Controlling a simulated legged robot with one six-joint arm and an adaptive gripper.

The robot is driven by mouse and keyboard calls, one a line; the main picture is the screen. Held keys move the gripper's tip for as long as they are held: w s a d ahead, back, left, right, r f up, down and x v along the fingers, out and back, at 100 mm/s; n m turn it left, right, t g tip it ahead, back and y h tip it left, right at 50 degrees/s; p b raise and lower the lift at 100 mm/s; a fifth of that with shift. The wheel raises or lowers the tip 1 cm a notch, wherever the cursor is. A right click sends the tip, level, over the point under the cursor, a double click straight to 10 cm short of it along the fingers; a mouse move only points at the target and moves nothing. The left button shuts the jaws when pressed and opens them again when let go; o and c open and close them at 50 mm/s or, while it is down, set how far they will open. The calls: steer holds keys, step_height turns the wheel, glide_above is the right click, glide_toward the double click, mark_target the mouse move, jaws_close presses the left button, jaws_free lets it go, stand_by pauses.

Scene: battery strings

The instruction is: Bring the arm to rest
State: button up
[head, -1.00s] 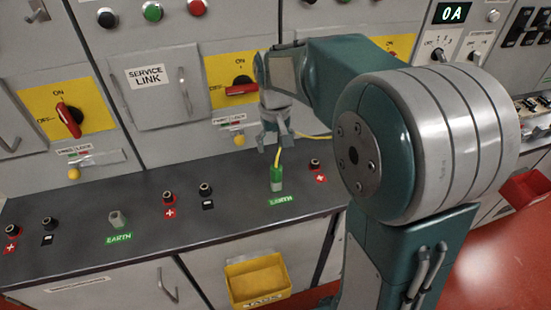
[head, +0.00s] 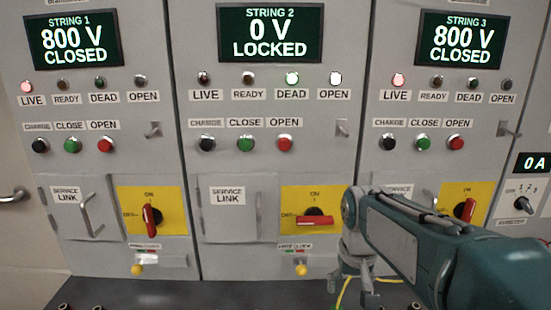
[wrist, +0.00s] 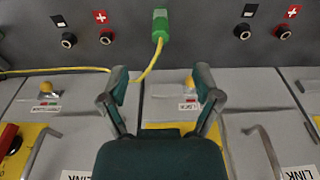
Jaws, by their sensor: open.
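My gripper (head: 355,290) is at the lower right of the head view, in front of the cabinet just right of the String 2 handle. In the wrist view my gripper (wrist: 160,85) has its two fingers spread, with nothing between the tips. A green plug (wrist: 160,25) with a yellow cable (wrist: 150,68) stands at the shelf beyond the fingertips, apart from them. The cable also shows below my gripper in the head view (head: 345,294).
The String 2 display (head: 270,34) reads 0 V LOCKED; those of String 1 (head: 73,42) and String 3 (head: 463,40) read 800 V CLOSED. The String 2 red handle (head: 315,221) lies level. The dark shelf (head: 200,295) runs along the bottom. Black and red sockets (wrist: 69,40) flank the plug.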

steer(key=s+t, duration=0.4)
steer(key=s, duration=1.1)
steer(key=shift+s, duration=0.25)
steer(key=shift+r, duration=0.15)
stand_by(0.6)
